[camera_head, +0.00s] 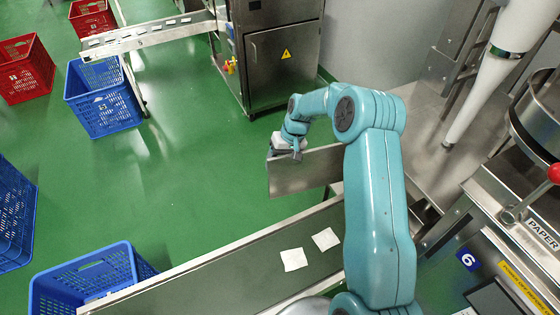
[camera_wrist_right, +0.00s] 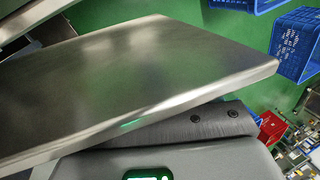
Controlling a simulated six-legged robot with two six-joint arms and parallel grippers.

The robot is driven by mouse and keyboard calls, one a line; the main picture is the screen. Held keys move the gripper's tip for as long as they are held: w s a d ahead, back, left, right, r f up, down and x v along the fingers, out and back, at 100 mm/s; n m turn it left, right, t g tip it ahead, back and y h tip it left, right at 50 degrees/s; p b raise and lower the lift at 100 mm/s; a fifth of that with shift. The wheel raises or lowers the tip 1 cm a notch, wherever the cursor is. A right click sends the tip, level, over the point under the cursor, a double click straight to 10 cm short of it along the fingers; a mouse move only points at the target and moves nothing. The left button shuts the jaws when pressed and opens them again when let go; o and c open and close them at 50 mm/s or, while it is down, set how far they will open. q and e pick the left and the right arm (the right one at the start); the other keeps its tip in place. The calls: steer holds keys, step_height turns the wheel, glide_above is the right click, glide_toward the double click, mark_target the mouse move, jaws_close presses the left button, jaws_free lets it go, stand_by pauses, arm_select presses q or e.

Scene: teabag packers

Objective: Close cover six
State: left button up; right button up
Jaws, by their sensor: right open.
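Machine six, marked by a blue "6" label (camera_head: 468,260), stands at the lower right in the head view. A flat steel cover panel (camera_head: 312,172) juts out to the left from the machine, standing on edge over the floor beside the conveyor. My right gripper (camera_head: 286,148) is at the panel's top left edge; its jaws are open, and I cannot tell whether they touch it. In the right wrist view the panel (camera_wrist_right: 140,80) fills the middle, just beyond the gripper. My right arm hides part of the panel and its machine side. My left gripper is not in view.
A conveyor (camera_head: 230,275) with two white teabags (camera_head: 293,259) runs below the panel. Blue crates (camera_head: 95,280) and a red crate (camera_head: 25,68) stand at the left. A steel cabinet (camera_head: 285,60) stands behind. Green floor (camera_head: 190,180) left of the panel is clear.

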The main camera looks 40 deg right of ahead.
jaws_close()
